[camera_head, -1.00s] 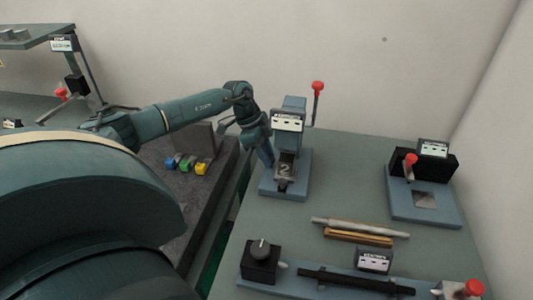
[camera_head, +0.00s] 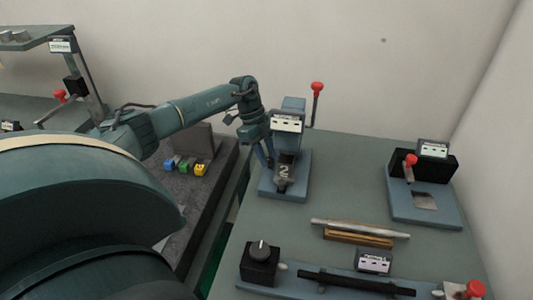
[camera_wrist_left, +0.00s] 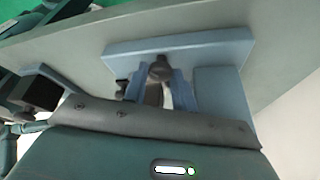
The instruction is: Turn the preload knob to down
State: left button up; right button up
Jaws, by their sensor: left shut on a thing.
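My left gripper (camera_head: 267,158) is at the left side of a blue-grey station with a red-tipped lever, at the back of the table. In the left wrist view, the blue fingers (camera_wrist_left: 160,78) are shut on a dark rounded knob (camera_wrist_left: 160,67) by a blue-grey base. The grip is partly hidden, and the knob's markings cannot be read. Another dark dial knob (camera_head: 261,249) sits on a black box at the front. My right gripper is not in view.
A station with a red-tipped lever (camera_head: 411,160) stands at the right. A pale rod (camera_head: 350,226) lies on a wooden holder, with a dark bar (camera_head: 355,281) in front. Coloured blocks (camera_head: 184,166) sit on the dark surface at left.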

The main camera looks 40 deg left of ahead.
pick_arm(q)
jog(key=o, duration=1)
jog(key=b+v, duration=0.2)
jog(key=v, duration=1.1)
jog(key=shift+a, duration=0.15)
